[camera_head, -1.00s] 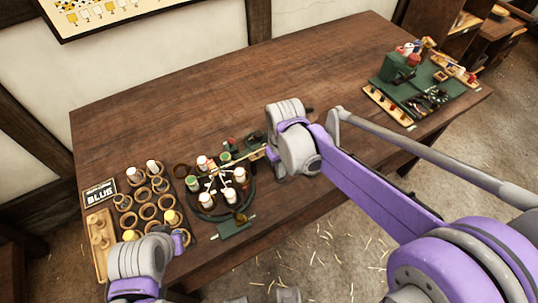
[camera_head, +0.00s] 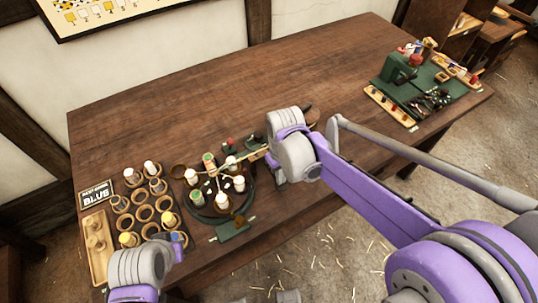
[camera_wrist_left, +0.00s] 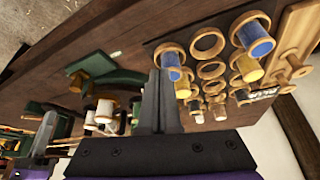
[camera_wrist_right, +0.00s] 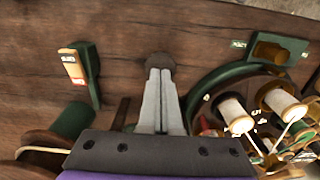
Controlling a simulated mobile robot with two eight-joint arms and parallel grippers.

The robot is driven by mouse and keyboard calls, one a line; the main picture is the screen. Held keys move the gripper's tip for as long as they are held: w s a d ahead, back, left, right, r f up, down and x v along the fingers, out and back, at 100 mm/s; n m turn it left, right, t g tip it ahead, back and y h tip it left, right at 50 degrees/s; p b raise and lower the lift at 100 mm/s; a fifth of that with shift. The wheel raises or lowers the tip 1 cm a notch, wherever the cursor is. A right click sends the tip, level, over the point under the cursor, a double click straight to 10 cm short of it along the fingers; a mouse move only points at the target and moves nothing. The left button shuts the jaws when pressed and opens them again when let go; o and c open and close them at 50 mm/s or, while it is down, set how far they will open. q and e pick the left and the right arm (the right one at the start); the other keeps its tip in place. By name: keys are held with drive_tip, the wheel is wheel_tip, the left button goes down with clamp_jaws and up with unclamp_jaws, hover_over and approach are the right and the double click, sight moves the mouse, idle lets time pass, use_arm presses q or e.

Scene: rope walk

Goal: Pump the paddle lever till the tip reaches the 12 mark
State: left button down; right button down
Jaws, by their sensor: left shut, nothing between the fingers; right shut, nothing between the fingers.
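My right gripper (camera_wrist_right: 160,75) is shut and empty. Its tips are at a dark round end (camera_wrist_right: 160,61), possibly the paddle lever, low over the table; contact is unclear. A green post with a white and orange label (camera_wrist_right: 75,68) stands left of it in the right wrist view; I cannot read a 12 mark. The green round braiding stand (camera_head: 250,198) with white bobbins (camera_head: 221,201) is beside the right gripper, which is hidden by its wrist in the head view. My left gripper (camera_wrist_left: 158,80) is shut and empty, between the stand and the bobbin rack.
A rack of wooden rings (camera_head: 145,213) holds several bobbins at the left, near a "BLUE" sign (camera_head: 96,195). A green block (camera_head: 232,232) lies at the front edge. A green mat (camera_head: 440,80) with tools is far right. The back of the table is clear.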

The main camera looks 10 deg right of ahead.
use_arm(q)
drive_tip(key=shift+s+f, duration=0.1)
drive_tip(key=shift+f, duration=0.15)
use_arm(e)
drive_tip(key=shift+f, duration=0.3)
use_arm(q)
drive_tip(key=shift+r, duration=0.1)
use_arm(e)
drive_tip(key=shift+r, duration=0.1)
